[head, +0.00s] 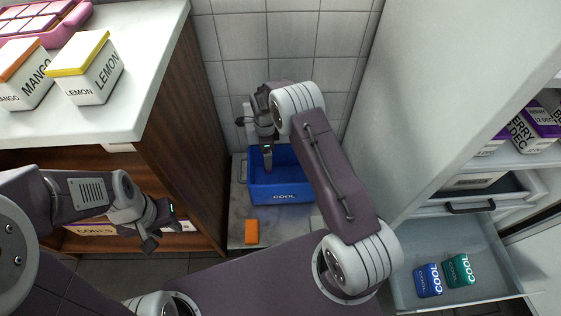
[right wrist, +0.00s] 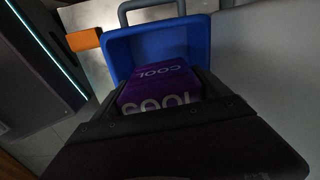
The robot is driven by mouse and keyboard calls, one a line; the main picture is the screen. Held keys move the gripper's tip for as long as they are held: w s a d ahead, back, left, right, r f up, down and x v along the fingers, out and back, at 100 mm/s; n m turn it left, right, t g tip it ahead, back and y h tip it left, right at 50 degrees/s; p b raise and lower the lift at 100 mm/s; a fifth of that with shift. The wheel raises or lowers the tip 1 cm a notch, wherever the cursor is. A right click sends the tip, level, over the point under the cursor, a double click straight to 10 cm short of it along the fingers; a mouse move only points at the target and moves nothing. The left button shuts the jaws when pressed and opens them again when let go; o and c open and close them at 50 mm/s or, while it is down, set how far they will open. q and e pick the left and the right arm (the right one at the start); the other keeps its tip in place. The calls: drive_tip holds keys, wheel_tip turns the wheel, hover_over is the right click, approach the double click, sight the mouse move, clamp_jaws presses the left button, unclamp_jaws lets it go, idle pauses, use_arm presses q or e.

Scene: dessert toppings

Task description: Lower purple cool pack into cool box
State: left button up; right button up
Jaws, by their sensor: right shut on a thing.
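The blue cool box (head: 283,190) stands open on a low grey surface between the wooden counter and the white cabinet. It also shows in the right wrist view (right wrist: 122,60). My right gripper (head: 267,158) points down into the box opening in the head view. In the right wrist view it is shut on the purple cool pack (right wrist: 155,75), which is marked COOL and sits at the box's mouth. The pack is hidden in the head view, and its height above the box floor cannot be told. My left gripper (head: 156,226) is empty, with fingers apart, left of the box.
An orange block (head: 251,231) lies in front of the box. An open drawer (head: 480,293) at the right holds a blue pack (head: 428,280) and a teal pack (head: 459,270). Lemon (head: 88,75) and mango cartons stand on the left counter. The white cabinet side (head: 430,90) closes in on the right.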

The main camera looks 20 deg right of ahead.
wheel_tip(320, 180, down, 10)
drive_tip(key=b, duration=0.5)
idle(0.8)
drive_tip(key=shift+f+b, duration=1.85)
drive_tip(key=shift+f, duration=0.6)
idle(1.5)
drive_tip(key=o, duration=1.6)
wheel_tip(320, 180, up, 9)
drive_tip(key=p, duration=0.6)
drive_tip(key=shift+r, duration=0.2)
drive_tip(key=shift+f, duration=0.1)
